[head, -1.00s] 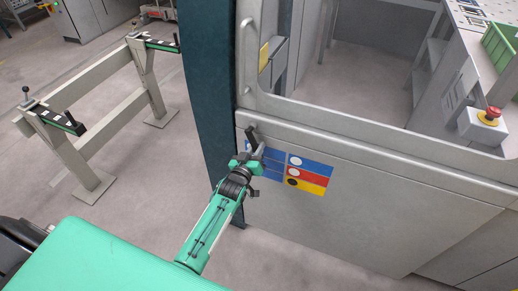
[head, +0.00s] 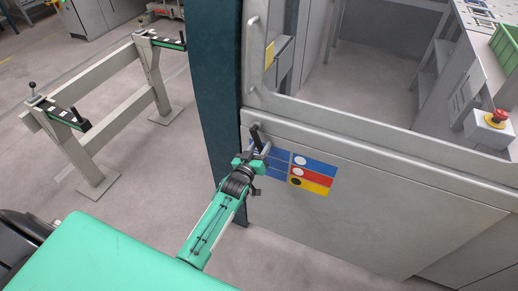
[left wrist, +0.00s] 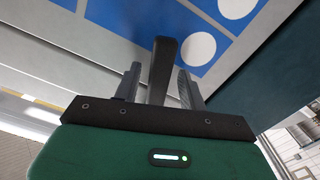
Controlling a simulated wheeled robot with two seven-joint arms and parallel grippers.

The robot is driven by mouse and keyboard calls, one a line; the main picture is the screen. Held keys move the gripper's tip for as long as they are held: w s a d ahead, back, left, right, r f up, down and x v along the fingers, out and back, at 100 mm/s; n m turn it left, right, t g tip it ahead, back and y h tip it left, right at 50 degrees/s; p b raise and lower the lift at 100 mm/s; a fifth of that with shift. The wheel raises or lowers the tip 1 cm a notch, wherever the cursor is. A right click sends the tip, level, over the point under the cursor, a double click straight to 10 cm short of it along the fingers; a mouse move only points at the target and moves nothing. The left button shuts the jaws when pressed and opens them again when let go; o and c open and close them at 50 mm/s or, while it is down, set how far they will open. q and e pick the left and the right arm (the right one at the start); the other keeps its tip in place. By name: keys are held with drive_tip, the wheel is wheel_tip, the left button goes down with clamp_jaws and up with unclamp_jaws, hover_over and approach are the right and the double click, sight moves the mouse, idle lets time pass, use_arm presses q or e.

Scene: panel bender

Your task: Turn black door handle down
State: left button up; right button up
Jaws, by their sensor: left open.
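The black door handle (head: 256,138) is on the grey door panel (head: 380,210), near its upper left corner, beside the dark teal post. In the head view its upper end points up and slightly left. My left gripper (head: 261,153) is at the handle's lower part and hides some of it. In the left wrist view the handle (left wrist: 163,65) stands between the two open fingers of the left gripper (left wrist: 160,85), with a visible gap to each finger near the tips. My right gripper is out of view.
A blue, red and yellow label (head: 312,174) is on the panel right of the gripper. A dark teal post (head: 217,90) stands just left of the door. A beige frame stand (head: 105,140) is at the left. A red emergency button (head: 498,116) is at the right.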

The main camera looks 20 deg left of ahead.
use_arm(q)
drive_tip(key=shift+s, duration=0.1)
drive_tip(key=s+b, duration=0.2)
drive_tip(key=s, duration=1.1)
drive_tip(key=shift+s+a, duration=0.25)
drive_tip(key=shift+s, duration=0.05)
drive_tip(key=shift+f, duration=0.1)
drive_tip(key=s+d+f+m+g, duration=0.1)
drive_tip(key=s+f+g, duration=0.25)
drive_tip(key=f, duration=0.75)
drive_tip(key=s+f+m+g, duration=0.15)
drive_tip(key=s+f, duration=0.35)
drive_tip(key=f, duration=0.6)
drive_tip(key=s+d+f+g, duration=0.1)
drive_tip(key=s+f+g, duration=0.3)
drive_tip(key=f, duration=0.7)
drive_tip(key=s+a+f+m+g, duration=0.1)
drive_tip(key=s+f+g, duration=0.1)
drive_tip(key=s+f, duration=0.4)
drive_tip(key=s+a+f+m+g, duration=0.1)
drive_tip(key=s+f+g, duration=0.2)
drive_tip(key=s, duration=1.2)
drive_tip(key=s+a+f+m+g, duration=0.1)
drive_tip(key=s+f+g, duration=0.2)
drive_tip(key=s+f, duration=0.6)
drive_tip(key=shift+s+f+y, duration=0.25)
drive_tip(key=shift+s+y, duration=0.05)
drive_tip(key=shift+s, duration=0.85)
drive_tip(key=shift+d, duration=0.1)
